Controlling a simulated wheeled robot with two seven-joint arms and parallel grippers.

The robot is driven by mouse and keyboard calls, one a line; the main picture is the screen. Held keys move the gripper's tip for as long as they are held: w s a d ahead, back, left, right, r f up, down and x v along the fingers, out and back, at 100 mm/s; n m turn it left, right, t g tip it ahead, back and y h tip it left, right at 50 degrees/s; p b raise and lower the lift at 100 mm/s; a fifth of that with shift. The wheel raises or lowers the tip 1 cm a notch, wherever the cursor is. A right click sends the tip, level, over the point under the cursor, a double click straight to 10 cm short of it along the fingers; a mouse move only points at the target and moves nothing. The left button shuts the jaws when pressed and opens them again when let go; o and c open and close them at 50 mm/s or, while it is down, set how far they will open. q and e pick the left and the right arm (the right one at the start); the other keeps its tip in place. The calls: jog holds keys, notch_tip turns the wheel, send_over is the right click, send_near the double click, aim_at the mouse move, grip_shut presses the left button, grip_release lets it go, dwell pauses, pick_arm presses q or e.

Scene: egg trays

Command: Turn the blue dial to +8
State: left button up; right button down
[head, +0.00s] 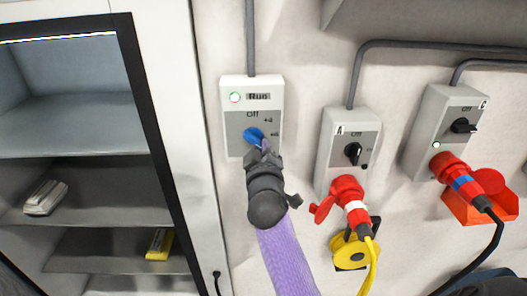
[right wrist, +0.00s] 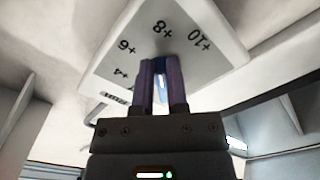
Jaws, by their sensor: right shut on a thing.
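The blue dial (head: 253,135) is on the front of a white and grey control box (head: 236,90) on the wall. My right gripper (head: 264,146) reaches up to the dial from below. In the right wrist view my right gripper (right wrist: 160,80) is shut on the blue dial (right wrist: 161,70), which shows as a narrow strip between the fingers. The strip lies below the "+8" mark there, with "+4", "+6" and "+10" around it. The dial's pointer is hidden. My left gripper is not in view.
Two more switch boxes (head: 333,165) (head: 424,137) with black knobs stand to the right. Red plugs (head: 347,191) (head: 472,181) and cables hang below them. An open shelf cabinet (head: 170,150) stands at the left.

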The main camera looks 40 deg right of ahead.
jog(key=shift+f+m, duration=0.15)
jog(key=shift+m, duration=0.35)
jog(key=c, duration=0.6)
grip_release()
jog(key=shift+c, duration=0.2)
